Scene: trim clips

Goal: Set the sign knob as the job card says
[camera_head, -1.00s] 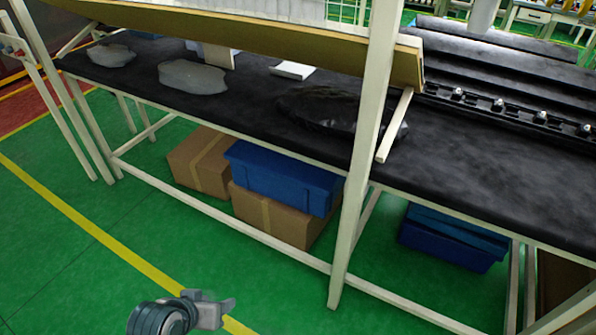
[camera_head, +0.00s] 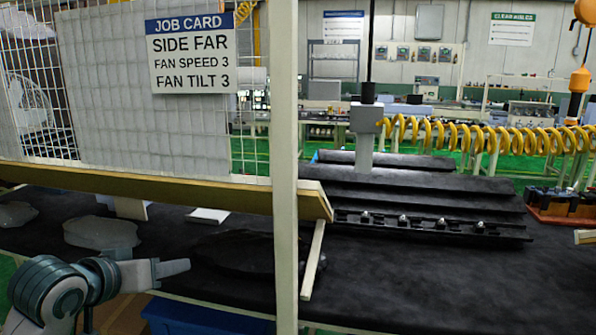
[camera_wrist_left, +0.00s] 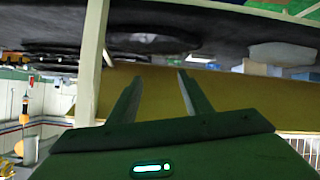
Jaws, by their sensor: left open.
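The job card (camera_head: 193,52) hangs on a white mesh panel at the upper left of the head view. It reads "SIDE FAR, FAN SPEED 3, FAN TILT 3". I cannot make out a sign knob in either view. My left gripper (camera_head: 178,267) is at the lower left of the head view, below the wooden ledge under the mesh. In the left wrist view the two fingers of the gripper (camera_wrist_left: 160,88) stand apart with nothing between them, in front of the yellow-brown ledge. My right gripper is in neither view.
A white post (camera_head: 286,150) rises in front of the black tabletop (camera_head: 420,270). The wooden ledge (camera_head: 150,190) overhangs the table's left part. A stepped black rack (camera_head: 420,190) and a yellow coiled hose (camera_head: 480,135) are farther back.

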